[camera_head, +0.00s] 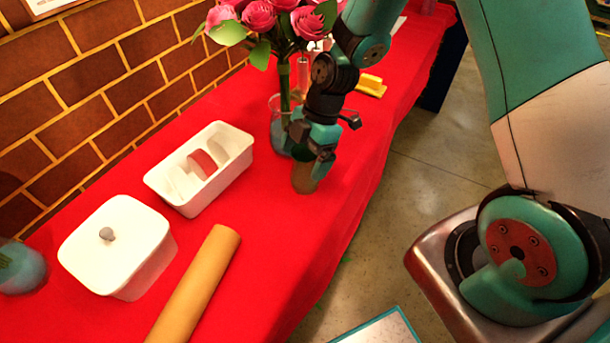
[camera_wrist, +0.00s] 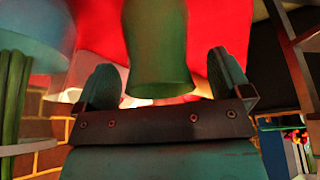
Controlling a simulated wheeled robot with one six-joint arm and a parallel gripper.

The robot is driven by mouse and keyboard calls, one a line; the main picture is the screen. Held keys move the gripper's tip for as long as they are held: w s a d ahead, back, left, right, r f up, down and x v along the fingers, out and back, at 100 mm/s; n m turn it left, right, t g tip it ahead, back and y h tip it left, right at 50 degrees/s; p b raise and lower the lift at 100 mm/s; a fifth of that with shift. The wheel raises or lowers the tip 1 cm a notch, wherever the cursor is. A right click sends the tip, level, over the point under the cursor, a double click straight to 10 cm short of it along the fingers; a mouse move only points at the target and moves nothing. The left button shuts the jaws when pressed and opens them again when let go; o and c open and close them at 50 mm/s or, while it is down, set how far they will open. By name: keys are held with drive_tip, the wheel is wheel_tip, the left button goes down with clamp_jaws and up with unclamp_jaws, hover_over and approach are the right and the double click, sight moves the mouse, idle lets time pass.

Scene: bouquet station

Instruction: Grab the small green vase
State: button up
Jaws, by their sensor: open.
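The small green vase (camera_head: 305,180) stands on the red table near its front edge, looking olive-brown in the head view. My gripper (camera_head: 316,152) is right at it, and its dark parts hide the upper part of the vase. In the wrist view the green vase (camera_wrist: 158,45) lies between the two fingers of my gripper (camera_wrist: 166,78). The fingers are apart, one on each side, with a visible gap to the vase on both sides. The gripper is open and holds nothing.
A glass vase (camera_head: 277,139) with pink roses (camera_head: 262,17) stands close behind my gripper. A white divided box (camera_head: 182,195), a white lidded box (camera_head: 112,240) and a brown paper roll (camera_head: 197,285) are on the red table (camera_head: 270,255). A yellow item (camera_head: 372,84) lies farther back.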

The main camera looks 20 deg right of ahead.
drive_tip(key=shift+a+f, duration=0.25)
drive_tip(key=shift+f, duration=0.35)
drive_tip(key=c, duration=1.7)
drive_tip(key=shift+r, duration=0.15)
drive_tip(key=shift+c, duration=0.3)
